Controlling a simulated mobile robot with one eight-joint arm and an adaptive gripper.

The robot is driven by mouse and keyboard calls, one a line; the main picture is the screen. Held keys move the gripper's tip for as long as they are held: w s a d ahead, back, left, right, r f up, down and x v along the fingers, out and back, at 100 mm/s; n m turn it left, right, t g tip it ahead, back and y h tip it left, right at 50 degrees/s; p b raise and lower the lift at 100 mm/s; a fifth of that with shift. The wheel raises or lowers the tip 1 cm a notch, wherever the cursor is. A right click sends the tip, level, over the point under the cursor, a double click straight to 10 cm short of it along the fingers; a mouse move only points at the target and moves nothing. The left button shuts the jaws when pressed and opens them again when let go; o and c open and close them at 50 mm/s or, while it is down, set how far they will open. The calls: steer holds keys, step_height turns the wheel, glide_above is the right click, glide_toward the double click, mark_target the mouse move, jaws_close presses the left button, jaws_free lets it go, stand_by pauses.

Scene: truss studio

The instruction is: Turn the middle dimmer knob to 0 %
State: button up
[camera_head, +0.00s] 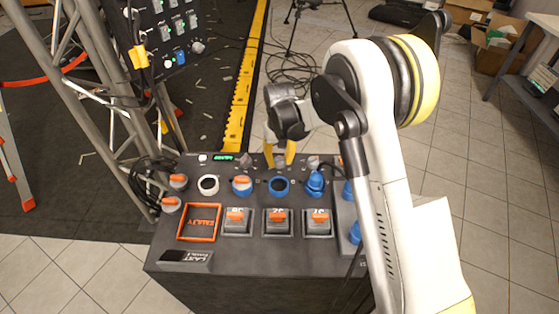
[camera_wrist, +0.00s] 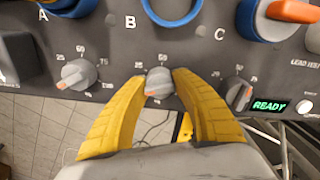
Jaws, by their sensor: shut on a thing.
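The middle dimmer knob (camera_wrist: 159,83) is a small grey knob with an orange pointer mark in the wrist view, below the letter B. Its mark points down and slightly left; its scale shows 25 at the upper left and 50 at the top. The yellow fingers of my gripper (camera_wrist: 160,78) are shut on it, one on each side. In the head view my gripper (camera_head: 280,157) reaches down to the far edge of the console and mostly hides this knob. Similar dimmer knobs sit on the left (camera_wrist: 78,74) and right (camera_wrist: 239,94) in the wrist view.
The console (camera_head: 180,262) carries blue-ringed sockets, orange-handled switches and a square orange-framed panel (camera_head: 199,222). A green READY display (camera_wrist: 269,106) is beside the right knob. A metal truss (camera_head: 95,90) and hanging cables stand left of the console.

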mark_target(280, 158)
steer(key=shift+n, duration=1.1)
steer(key=o, duration=1.2)
steer(key=shift+r, duration=0.1)
step_height(280, 158, up, 12)
steer(key=shift+f, duration=0.1)
